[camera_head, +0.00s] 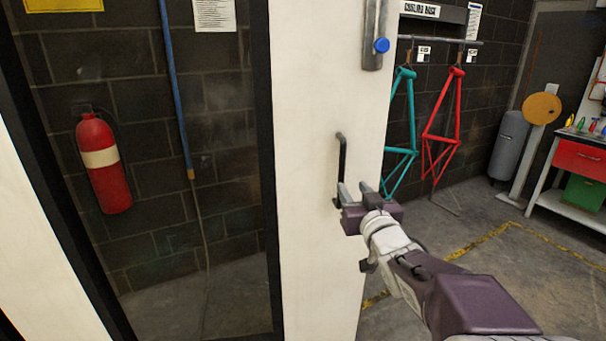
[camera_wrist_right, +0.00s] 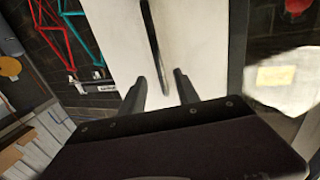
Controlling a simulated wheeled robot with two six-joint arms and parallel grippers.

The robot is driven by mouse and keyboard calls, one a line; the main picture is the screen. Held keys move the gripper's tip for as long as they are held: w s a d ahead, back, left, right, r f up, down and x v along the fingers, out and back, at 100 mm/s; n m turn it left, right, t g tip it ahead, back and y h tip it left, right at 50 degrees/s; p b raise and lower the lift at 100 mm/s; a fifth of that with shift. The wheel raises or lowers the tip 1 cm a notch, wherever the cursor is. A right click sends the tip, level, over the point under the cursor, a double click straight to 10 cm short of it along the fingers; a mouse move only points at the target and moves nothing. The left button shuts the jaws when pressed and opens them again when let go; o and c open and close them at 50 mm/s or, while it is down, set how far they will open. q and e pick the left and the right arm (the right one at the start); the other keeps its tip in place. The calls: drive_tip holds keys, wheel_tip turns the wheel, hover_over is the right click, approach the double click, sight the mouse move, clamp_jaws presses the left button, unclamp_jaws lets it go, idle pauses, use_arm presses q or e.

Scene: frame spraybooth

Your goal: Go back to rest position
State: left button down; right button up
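My right gripper (camera_head: 352,188) is at the lower end of a black bar handle (camera_head: 342,158) on a white door frame panel (camera_head: 305,120). In the right wrist view its two fingers (camera_wrist_right: 160,76) are apart, with the black handle (camera_wrist_right: 152,40) showing in the gap between them. The fingers do not look closed on the handle. I cannot tell whether either finger touches it. My left gripper is in neither view.
A dark glazed opening lies left of the panel, with a red fire extinguisher (camera_head: 103,165) behind it. To the right, teal (camera_head: 402,135) and red (camera_head: 443,125) bike frames hang from a rack. A workbench (camera_head: 570,170) and grey tank (camera_head: 509,146) stand farther right. Floor between is clear.

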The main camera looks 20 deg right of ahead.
drive_tip(key=w+a+n+y+p, duration=0.1)
drive_tip(key=w+a+y+p, duration=0.15)
drive_tip(key=a+p, duration=0.45)
drive_tip(key=s+a+f+g+y+p, duration=0.1)
drive_tip(key=a+f+g, duration=0.3)
drive_tip(key=a+f, duration=0.15)
drive_tip(key=s+a+f+n+g+p, duration=0.1)
drive_tip(key=s+a+f+g, duration=0.1)
drive_tip(key=s+f+g, duration=1)
drive_tip(key=s+f, duration=0.6)
drive_tip(key=s, duration=0.3)
drive_tip(key=shift+s+f, duration=0.15)
drive_tip(key=shift+f, duration=0.05)
